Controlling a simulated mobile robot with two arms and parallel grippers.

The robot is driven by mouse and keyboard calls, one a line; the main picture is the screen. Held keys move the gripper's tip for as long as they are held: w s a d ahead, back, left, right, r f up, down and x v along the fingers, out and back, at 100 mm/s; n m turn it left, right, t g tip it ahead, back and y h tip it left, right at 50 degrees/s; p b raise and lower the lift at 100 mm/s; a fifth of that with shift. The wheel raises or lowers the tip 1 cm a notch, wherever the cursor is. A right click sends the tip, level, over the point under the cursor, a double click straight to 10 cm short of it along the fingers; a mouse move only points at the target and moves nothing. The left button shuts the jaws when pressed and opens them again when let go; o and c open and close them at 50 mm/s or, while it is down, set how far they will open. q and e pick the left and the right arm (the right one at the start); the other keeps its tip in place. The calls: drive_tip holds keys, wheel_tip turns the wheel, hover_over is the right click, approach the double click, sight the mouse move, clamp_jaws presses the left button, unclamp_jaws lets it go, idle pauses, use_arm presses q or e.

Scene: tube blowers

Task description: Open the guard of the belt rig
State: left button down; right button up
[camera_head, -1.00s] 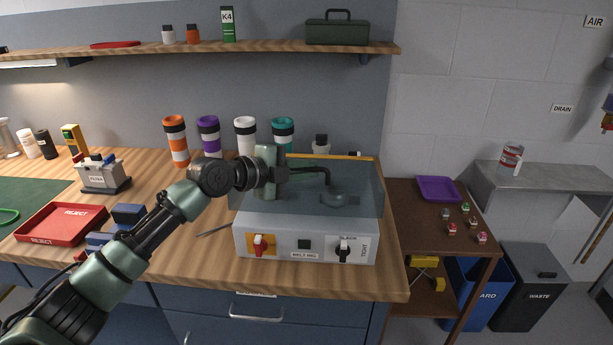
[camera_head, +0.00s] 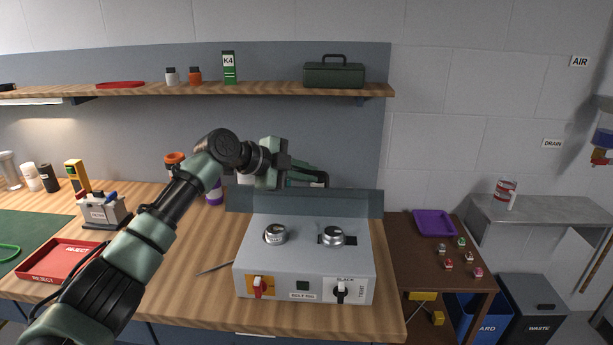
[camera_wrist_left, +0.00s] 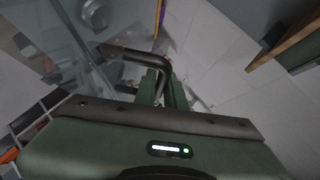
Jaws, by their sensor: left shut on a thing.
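The belt rig (camera_head: 305,265) is a grey box on the wooden bench, with two metal pulleys (camera_head: 274,234) on top. Its clear bluish guard (camera_head: 355,203) stands raised at the rear of the box, and the pulleys are uncovered. My left gripper (camera_head: 312,178) is above the guard, shut on its dark handle (camera_head: 323,178). In the left wrist view, the fingers (camera_wrist_left: 163,88) close on the bent dark handle (camera_wrist_left: 138,54), with the clear guard panel (camera_wrist_left: 50,45) at the left. My right gripper is out of view.
On the rig's front are a red switch (camera_head: 259,287) and a black slack/tight knob (camera_head: 340,291). A red reject tray (camera_head: 60,262) lies at left. A shelf (camera_head: 200,90) with a green toolbox (camera_head: 334,74) runs above. A side table with a purple tray (camera_head: 434,222) stands at right.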

use_arm(q)
drive_tip(key=c, duration=1.8)
unclamp_jaws()
drive_tip(key=shift+o, duration=0.2)
drive_tip(key=shift+s+a+r, duration=0.1)
drive_tip(key=shift+a, duration=0.1)
drive_tip(key=b+v, duration=0.2)
drive_tip(key=v, duration=0.4)
drive_tip(key=shift+s+a+r+b, duration=0.1)
drive_tip(key=shift+s+a+b, duration=0.1)
drive_tip(key=shift+b, duration=0.15)
drive_tip(key=shift+s+a+r, duration=0.2)
drive_tip(key=shift+a, duration=0.05)
